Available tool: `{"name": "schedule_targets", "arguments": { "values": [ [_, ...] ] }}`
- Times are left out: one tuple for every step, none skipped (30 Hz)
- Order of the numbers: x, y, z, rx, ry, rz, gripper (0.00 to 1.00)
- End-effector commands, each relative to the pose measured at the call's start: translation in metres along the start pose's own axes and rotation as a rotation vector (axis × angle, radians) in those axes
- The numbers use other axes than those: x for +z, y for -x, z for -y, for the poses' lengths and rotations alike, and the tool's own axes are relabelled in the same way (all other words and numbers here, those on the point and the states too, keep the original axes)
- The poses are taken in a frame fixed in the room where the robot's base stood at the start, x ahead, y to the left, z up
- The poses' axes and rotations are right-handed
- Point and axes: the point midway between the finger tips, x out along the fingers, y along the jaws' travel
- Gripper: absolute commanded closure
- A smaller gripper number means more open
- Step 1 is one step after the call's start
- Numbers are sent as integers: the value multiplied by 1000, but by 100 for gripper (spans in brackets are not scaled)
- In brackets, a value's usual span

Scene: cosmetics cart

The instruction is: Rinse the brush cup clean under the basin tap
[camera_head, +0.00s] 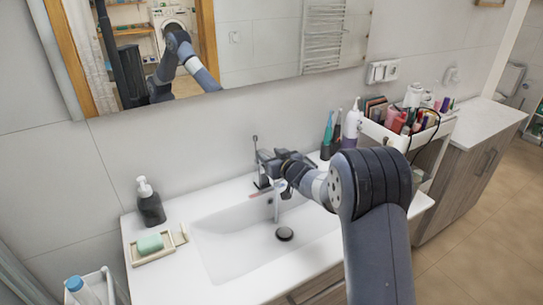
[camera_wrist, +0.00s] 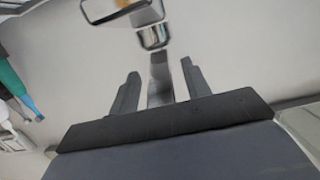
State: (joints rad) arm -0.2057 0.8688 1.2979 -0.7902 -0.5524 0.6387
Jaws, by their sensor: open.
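The chrome tap (camera_head: 276,207) stands at the back of the white basin (camera_head: 225,250). My gripper (camera_head: 266,168) is at the tap, above the back of the basin, and partly covers it. In the wrist view my gripper (camera_wrist: 160,82) is open, with one finger on each side of the tap's narrow metal part (camera_wrist: 159,78). I cannot tell whether either finger touches it. No object is held. I cannot pick out the brush cup in either view.
A dark soap dispenser (camera_head: 150,203) and a green soap bar (camera_head: 150,244) on a tray are left of the basin. Bottles and toothbrushes (camera_head: 328,130) stand behind my arm at right. The cosmetics cart (camera_head: 430,137) is crowded. A mirror (camera_head: 270,40) hangs above.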

Motion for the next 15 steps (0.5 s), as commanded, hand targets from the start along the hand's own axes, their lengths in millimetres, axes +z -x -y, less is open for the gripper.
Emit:
{"name": "schedule_targets", "arguments": {
  "values": [
    [0, 2, 0, 0, 0, 0, 55],
    [0, 4, 0, 1, 0, 0, 55],
    [0, 7, 0, 1, 0, 0, 55],
    [0, 10, -1, 1, 0, -1, 55],
    [1, 14, -1, 1, 0, -1, 55],
    [0, 19, -1, 1, 0, -2, 55],
    [1, 24, -1, 2, 0, -1, 55],
    [1, 30, -1, 2, 0, -1, 55],
    [1, 37, -2, 3, 0, -1, 55],
    [1, 43, -1, 3, 0, -1, 55],
    [1, 48, -1, 2, 0, -2, 55],
    [1, 56, -1, 2, 0, -2, 55],
    [1, 61, -2, 3, 0, -1, 55],
    [0, 66, -2, 3, 1, -1, 55],
    [1, 73, -2, 2, 0, 0, 55]
  ]
}}
